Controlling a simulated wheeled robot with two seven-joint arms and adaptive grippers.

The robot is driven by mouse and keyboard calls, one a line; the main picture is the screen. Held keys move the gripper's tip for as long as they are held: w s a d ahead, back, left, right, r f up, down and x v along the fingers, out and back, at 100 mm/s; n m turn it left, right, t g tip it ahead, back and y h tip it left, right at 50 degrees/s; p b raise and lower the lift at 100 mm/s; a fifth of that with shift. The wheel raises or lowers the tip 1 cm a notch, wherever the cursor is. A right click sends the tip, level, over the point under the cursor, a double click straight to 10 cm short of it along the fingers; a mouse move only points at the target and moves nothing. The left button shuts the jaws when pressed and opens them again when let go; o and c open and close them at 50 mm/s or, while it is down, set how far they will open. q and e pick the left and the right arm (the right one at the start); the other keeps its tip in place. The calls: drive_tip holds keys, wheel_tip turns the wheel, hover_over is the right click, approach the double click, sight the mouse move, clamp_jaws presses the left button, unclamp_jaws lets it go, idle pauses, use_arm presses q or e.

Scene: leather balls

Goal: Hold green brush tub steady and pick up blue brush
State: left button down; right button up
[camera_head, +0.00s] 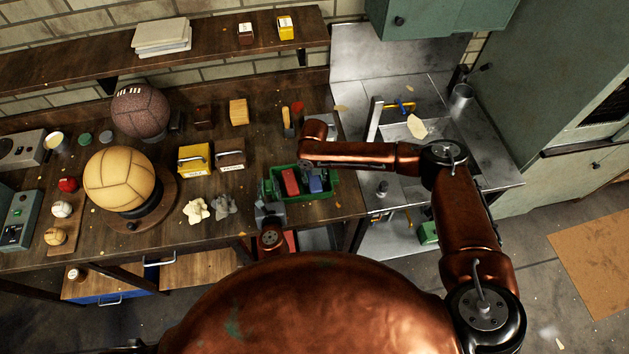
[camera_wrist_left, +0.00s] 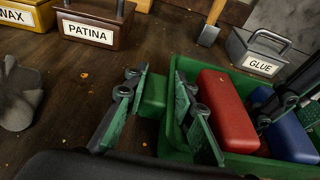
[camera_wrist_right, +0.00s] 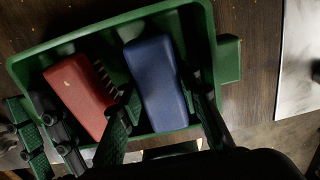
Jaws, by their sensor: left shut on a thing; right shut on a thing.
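The green brush tub (camera_head: 333,190) stands on the wooden bench with a red brush (camera_head: 290,182) and a blue brush (camera_head: 316,184) in it. My left gripper (camera_wrist_left: 158,85) is shut on the tub's left side, with a green tab of the tub between its fingers. It also shows at the tub's lower left in the right wrist view. My right gripper (camera_wrist_right: 160,82) reaches into the tub and is shut on the blue brush (camera_wrist_right: 157,88), one finger on each long side. The red brush (camera_wrist_right: 78,92) lies beside it, apart from the blue one.
A grey GLUE box (camera_wrist_left: 255,52) stands behind the tub. A brown PATINA box (camera_wrist_left: 95,25) and a yellow box (camera_head: 194,158) stand to the left. Grey and cream crumpled lumps (camera_head: 196,210) lie left of my left gripper. A metal sink (camera_head: 440,135) is at the right.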

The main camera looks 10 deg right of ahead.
sight(314, 178)
wheel_tip(314, 178, up, 10)
idle(0.4)
use_arm(q)
drive_tip(key=c, duration=1.5)
unclamp_jaws()
drive_tip(key=shift+c, duration=0.2)
drive_tip(key=v, duration=1.2)
